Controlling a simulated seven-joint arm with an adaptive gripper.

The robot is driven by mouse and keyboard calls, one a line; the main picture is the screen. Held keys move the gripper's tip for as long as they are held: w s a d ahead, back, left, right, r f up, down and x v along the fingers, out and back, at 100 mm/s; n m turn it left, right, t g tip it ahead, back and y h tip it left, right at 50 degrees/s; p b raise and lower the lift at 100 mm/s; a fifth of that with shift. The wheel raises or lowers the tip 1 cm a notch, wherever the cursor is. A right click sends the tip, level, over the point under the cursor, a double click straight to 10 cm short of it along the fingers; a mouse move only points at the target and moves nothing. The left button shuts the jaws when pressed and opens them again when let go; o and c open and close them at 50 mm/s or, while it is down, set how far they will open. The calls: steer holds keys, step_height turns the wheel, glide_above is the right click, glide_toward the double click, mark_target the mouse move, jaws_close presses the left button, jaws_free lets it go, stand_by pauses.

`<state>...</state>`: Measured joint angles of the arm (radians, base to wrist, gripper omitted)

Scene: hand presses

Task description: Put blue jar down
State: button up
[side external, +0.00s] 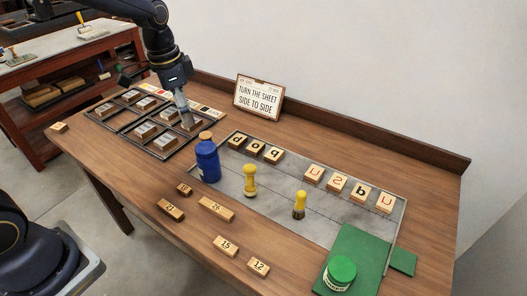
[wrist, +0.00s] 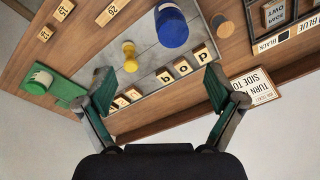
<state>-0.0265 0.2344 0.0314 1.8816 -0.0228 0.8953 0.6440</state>
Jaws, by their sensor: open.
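The blue jar (side external: 207,163) with a cork stopper stands upright at the left end of the grey sheet; whether its base is wholly on the sheet I cannot tell. It also shows at the top of the wrist view (wrist: 172,30). My gripper (side external: 187,121) is above the compartment tray, behind and left of the jar and apart from it. In the wrist view my gripper (wrist: 160,88) has its fingers spread wide with nothing between them.
The compartment tray (side external: 117,127) holds several blocks. Letter blocks (side external: 337,183) stand in a row on the grey sheet (side external: 280,205), with two yellow-handled stamps (side external: 250,181). A green jar (side external: 340,272) sits on a green mat (side external: 358,249). A sign (side external: 258,97) stands at the back. Numbered blocks (side external: 216,209) lie in front.

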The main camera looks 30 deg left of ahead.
steer(key=s+d+r+n+t, duration=0.1)
steer(key=s+r+n+t, duration=0.1)
steer(key=s, duration=0.8)
steer(key=s+d+r+n+t, duration=0.1)
steer(key=s+r+n, duration=0.3)
steer(key=s, duration=0.6)
steer(key=shift+r+n+t, duration=0.3)
steer(key=shift+r+t, duration=0.3)
steer(key=shift+r, duration=0.2)
